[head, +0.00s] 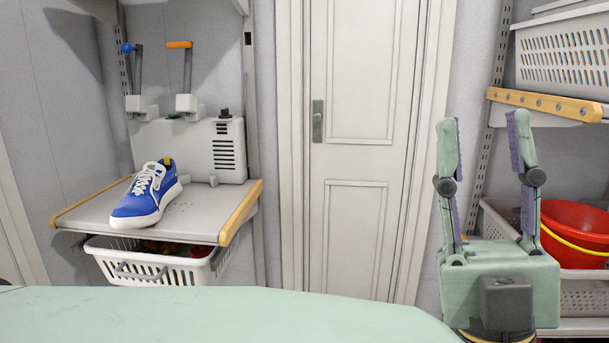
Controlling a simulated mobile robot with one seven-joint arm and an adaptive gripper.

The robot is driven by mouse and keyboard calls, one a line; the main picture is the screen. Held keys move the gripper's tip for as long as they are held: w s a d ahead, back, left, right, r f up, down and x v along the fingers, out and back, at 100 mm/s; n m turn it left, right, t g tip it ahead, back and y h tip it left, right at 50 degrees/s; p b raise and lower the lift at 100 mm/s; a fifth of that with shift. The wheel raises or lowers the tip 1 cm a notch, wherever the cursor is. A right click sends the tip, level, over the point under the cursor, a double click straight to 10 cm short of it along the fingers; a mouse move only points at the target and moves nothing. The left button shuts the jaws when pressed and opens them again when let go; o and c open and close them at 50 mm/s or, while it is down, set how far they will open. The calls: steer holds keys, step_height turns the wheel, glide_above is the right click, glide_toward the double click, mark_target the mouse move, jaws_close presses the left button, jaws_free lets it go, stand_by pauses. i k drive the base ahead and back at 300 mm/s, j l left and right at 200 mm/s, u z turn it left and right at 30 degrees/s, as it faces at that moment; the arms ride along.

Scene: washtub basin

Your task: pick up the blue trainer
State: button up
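The blue trainer (148,194) has white laces and a white sole. It sits upright on a grey shelf (195,212) with wooden side edges, at the left of the head view. Its toe points toward the front left. My gripper (484,135) stands at the right of the view with its fingers pointing up. The fingers are wide apart and nothing is between them. It is well to the right of the trainer and not touching it.
A white machine with two levers (187,145) stands behind the trainer. A white basket (160,262) hangs under the shelf. A closed door (360,150) fills the middle. At right, shelves hold a white crate (565,55) and a red tub (575,225).

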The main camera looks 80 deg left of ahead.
mark_target(158, 184)
steer(key=u, duration=3.4)
steer(key=l+u, duration=0.5)
steer(key=k+l+u, duration=0.1)
steer(key=l+u, duration=0.35)
steer(key=j, duration=0.1)
